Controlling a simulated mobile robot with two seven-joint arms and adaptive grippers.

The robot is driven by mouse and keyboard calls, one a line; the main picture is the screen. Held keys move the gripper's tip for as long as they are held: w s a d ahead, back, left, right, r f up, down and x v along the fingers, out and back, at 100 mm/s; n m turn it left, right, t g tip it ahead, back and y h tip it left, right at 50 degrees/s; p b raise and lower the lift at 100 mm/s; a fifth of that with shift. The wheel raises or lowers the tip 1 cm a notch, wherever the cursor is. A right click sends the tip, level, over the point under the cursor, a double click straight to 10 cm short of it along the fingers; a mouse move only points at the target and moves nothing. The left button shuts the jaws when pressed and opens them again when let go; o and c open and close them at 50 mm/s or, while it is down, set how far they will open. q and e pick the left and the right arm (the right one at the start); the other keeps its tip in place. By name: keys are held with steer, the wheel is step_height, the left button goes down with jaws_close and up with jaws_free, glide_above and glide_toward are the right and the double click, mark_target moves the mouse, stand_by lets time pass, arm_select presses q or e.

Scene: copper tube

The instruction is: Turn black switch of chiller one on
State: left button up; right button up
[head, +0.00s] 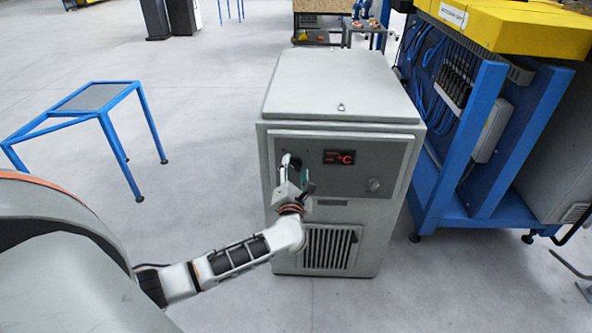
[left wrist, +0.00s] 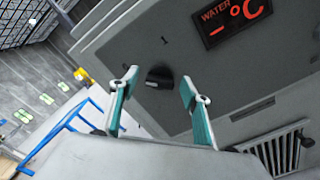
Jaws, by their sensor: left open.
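The chiller (head: 341,125) is a grey cabinet standing in front of me, with a red lit display (head: 339,157) on its upper front panel. In the left wrist view the display (left wrist: 235,18) reads "WATER" and "- °C". The black switch (left wrist: 159,77) is a round knob on the panel, left of the display, with a "1" mark above it. My left gripper (head: 298,173) is in front of the panel at the switch. In the left wrist view its two teal-padded fingers (left wrist: 158,95) are open, with the switch showing between and beyond them. Contact cannot be told. My right gripper is not in view.
A grey knob (head: 374,185) sits at the panel's right, and a vent grille (head: 328,248) is below. A blue-framed machine (head: 470,120) with cables stands close on the right. A blue-framed table (head: 93,98) stands at the left, with open floor between it and the chiller.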

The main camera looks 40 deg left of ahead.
arm_select(q)
steer(key=shift+w, duration=0.1)
steer(key=c, duration=1.1)
